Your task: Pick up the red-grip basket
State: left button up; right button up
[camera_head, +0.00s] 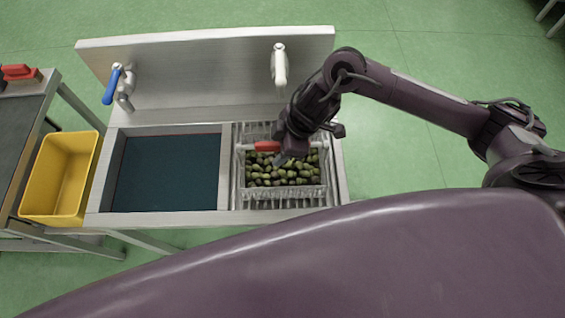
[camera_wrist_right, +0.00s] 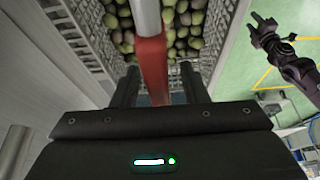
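The basket (camera_head: 283,193) is a wire basket filled with green and dark olives, in the right-hand basin of a steel sink unit. Its bar handle carries a red grip (camera_head: 267,146), also large in the right wrist view (camera_wrist_right: 152,70). My right gripper (camera_head: 285,155) is over the basket at the handle. In the right wrist view its two dark fingers (camera_wrist_right: 160,88) stand apart on either side of the red grip, with a gap on the right side. My left gripper (camera_wrist_right: 264,32) shows only in the right wrist view, away from the basket, its fingers apart.
A blue-lever tap (camera_head: 118,88) and a pale tap (camera_head: 279,66) are on the sink's back panel. The left basin (camera_head: 168,172) is dark and holds nothing visible. A yellow bin (camera_head: 60,178) stands left of the sink. Green floor lies open around.

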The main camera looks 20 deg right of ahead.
jog(key=c, duration=0.9)
grip_shut()
jog(key=shift+w+r, duration=0.1)
jog(key=shift+r, duration=0.1)
